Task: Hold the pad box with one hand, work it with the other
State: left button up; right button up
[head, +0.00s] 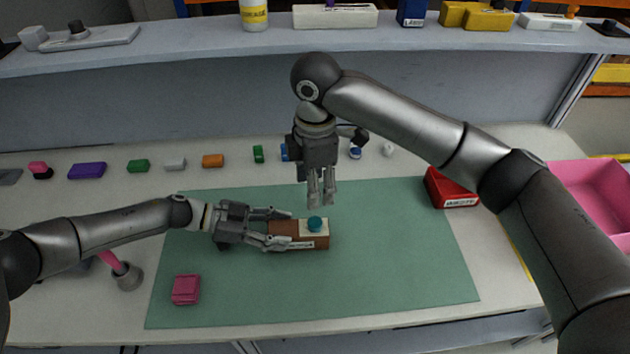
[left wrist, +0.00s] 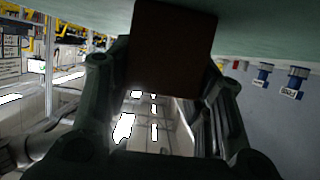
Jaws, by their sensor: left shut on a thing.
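The pad box (head: 283,240) is a brown block with a pale top plate and a round teal pad (head: 314,223) near its right end. It sits on the green mat (head: 390,290). My left gripper (head: 279,228) is shut on its left part from the side. In the left wrist view the box (left wrist: 172,48) shows as a dark brown block between the fingers. My right gripper (head: 322,203) hangs fingers down, just above and behind the teal pad in the picture, apart from the box. Its fingers are close together and hold nothing visible; whether they meet is unclear.
A dark pink block (head: 186,290) lies on the mat's front left. A red box (head: 452,188) is at the mat's back right, beside my right arm. A pink bin (head: 595,190) stands at far right. Small coloured blocks line the back. The mat's front middle is clear.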

aim_at(315, 222)
notch_tip(315, 222, down, 12)
jog(key=shift+f, duration=0.1)
dwell(0.4)
jog(key=c, duration=1.1)
jog(key=shift+o, duration=0.2)
jog(key=shift+r, duration=3.15)
pick_arm(q)
jog(key=o, duration=1.4)
